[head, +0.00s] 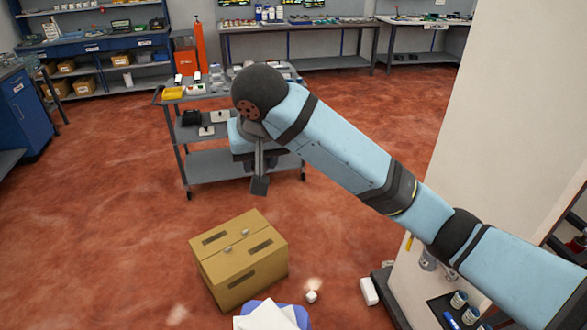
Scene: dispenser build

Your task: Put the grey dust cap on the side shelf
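No object is plainly recognisable as the grey dust cap. Two small greyish pieces, a nearer one (228,250) and a farther one (244,232), sit on top of a cardboard box (240,279) on the floor, too small to identify. My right gripper (259,183) points down beyond the box, in front of the grey cart; I see it edge-on, so its opening is unclear, and no held object shows. My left gripper is out of view. A dark shelf or tray (440,306) with cups is at the lower right; I cannot tell whether it is the side shelf.
A grey cart (215,171) with small items stands behind my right arm. A small white block (311,296) and a white piece (369,291) lie right of the box. A pale wall panel (480,130) stands at right. Red floor at left is clear.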

